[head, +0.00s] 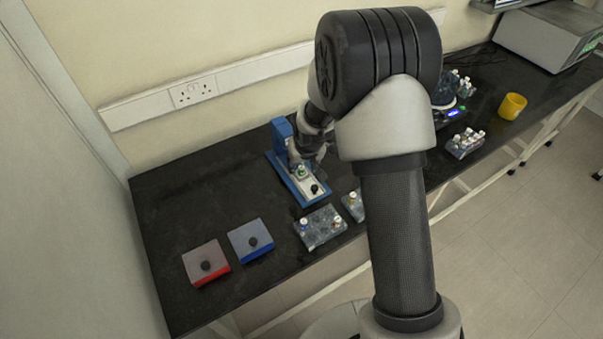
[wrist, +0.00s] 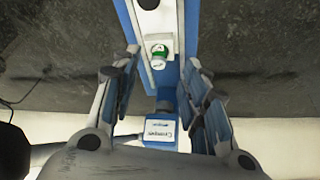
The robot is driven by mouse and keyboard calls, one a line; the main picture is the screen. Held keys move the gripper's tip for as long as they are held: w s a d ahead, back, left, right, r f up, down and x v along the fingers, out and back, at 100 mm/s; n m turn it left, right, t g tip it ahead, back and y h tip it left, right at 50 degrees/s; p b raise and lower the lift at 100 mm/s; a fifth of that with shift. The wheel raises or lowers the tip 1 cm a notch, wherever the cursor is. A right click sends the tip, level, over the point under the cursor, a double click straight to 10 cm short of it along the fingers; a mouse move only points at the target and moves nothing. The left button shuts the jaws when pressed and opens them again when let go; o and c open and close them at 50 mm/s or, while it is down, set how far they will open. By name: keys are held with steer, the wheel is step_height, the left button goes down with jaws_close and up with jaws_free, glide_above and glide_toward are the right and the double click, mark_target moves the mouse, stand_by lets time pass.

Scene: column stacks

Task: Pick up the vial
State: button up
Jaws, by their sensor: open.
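The vial (wrist: 159,52) has a green and white cap and stands on the white plate of a blue device (wrist: 127,17). In the head view the vial (head: 302,172) shows just below my gripper (head: 304,163). In the wrist view my gripper (wrist: 162,62) is open, one finger to the left and one to the right of the vial's line. The fingers look apart from the vial, and nothing is between them in their grip. The vial's lower body is hard to see from above.
A black knob (head: 314,189) sits on the device's plate. The device's labelled blue upright (wrist: 160,131) is close between the fingers. Vial racks (head: 320,228) stand in front. A red block (head: 206,265) and a blue block (head: 250,241) lie left. The bench's back left is clear.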

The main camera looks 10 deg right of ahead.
mark_target(302, 168)
steer(key=b+x, duration=0.1)
steer(key=x, duration=0.3)
steer(key=shift+w+f, duration=0.2)
steer(key=shift+w, duration=0.05)
steer(key=c, duration=0.9)
steer(key=shift+r, duration=0.15)
steer(key=shift+c, duration=0.2)
